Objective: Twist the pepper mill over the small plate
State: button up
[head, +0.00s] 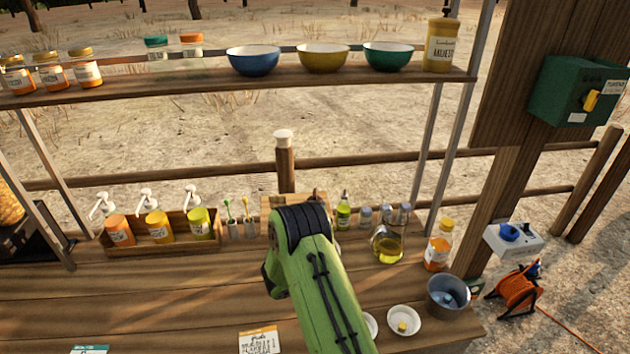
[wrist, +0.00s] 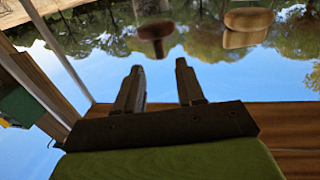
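In the head view my green arm reaches forward over the counter and hides my gripper. In the wrist view my gripper (wrist: 159,68) has its two dark fingers apart with nothing between them. Beyond the fingertips is a dark brown rounded knob (wrist: 156,31), with a lighter wooden rounded top (wrist: 248,19) to its right. Either may be the pepper mill; I cannot tell which. Neither is touched by the fingers. Another white dish (head: 371,325) is partly hidden by my arm; I cannot tell which is the small plate.
A crate of pump bottles (head: 160,248) stands left. A green bottle (head: 343,214), several shakers, an oil jug (head: 387,247), an orange bottle (head: 438,250) and a metal pot (head: 447,298) stand right. A shelf (head: 250,80) spans above. The left front counter is mostly clear.

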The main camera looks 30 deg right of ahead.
aim_at(315, 193)
jog(key=p+x, duration=0.4)
jog(key=x, duration=0.3)
jog(key=shift+w+d+r+p, duration=0.15)
jog(key=shift+r+p, duration=0.05)
jog(key=shift+p, duration=0.2)
jog(key=shift+w+d+f, duration=0.1)
jog(key=shift+w+f, duration=0.05)
jog(key=shift+c, duration=0.3)
grip_shut()
